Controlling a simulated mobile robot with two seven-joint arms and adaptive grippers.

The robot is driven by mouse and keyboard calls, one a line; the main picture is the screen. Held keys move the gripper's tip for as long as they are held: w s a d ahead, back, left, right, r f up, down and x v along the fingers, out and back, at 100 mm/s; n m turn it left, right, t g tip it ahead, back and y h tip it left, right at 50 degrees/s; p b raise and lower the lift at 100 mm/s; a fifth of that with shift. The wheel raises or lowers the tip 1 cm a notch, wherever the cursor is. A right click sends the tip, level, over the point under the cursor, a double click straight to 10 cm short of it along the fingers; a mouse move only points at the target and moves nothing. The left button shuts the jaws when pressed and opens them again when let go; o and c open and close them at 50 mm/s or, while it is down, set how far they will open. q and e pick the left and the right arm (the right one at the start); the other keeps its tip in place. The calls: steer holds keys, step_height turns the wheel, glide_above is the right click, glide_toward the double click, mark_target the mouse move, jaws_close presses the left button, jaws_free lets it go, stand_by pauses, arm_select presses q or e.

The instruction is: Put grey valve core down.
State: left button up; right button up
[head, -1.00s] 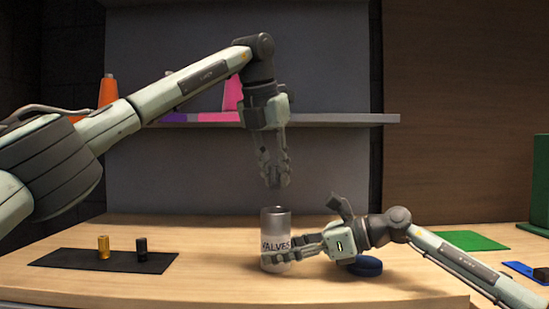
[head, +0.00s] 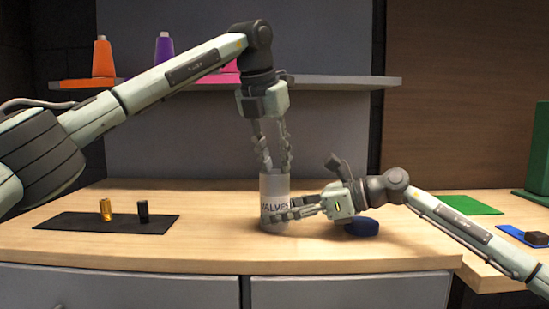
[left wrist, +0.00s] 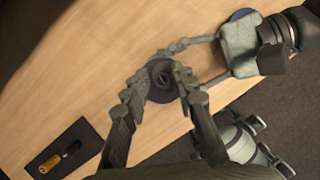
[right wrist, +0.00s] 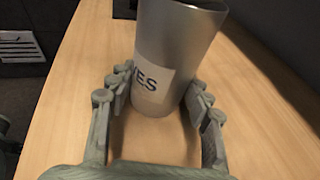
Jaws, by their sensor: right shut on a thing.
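A grey can labelled VALVES (head: 275,186) stands upright on the wooden table in the head view. My right gripper (head: 279,212) is shut around its side; the right wrist view shows the can (right wrist: 175,45) between the fingers. My left gripper (head: 275,166) points down over the can's mouth with its fingers spread and apart. In the left wrist view the fingers stand either side of the dark can opening (left wrist: 152,91). A small grey shape (left wrist: 164,77) shows inside it and may be the grey valve core; I cannot tell for sure.
A black mat (head: 78,224) at the left holds a gold valve core (head: 105,210) and a black one (head: 143,211). A dark blue round thing (head: 361,227) lies behind my right gripper. A shelf (head: 340,82) with coloured cones runs behind. The table front is clear.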

arm_select(q)
steer(key=shift+o, duration=0.9)
step_height(320, 180, up, 7)
stand_by(1.0)
arm_select(e)
steer(key=o, duration=1)
steer(key=shift+c, duration=0.2)
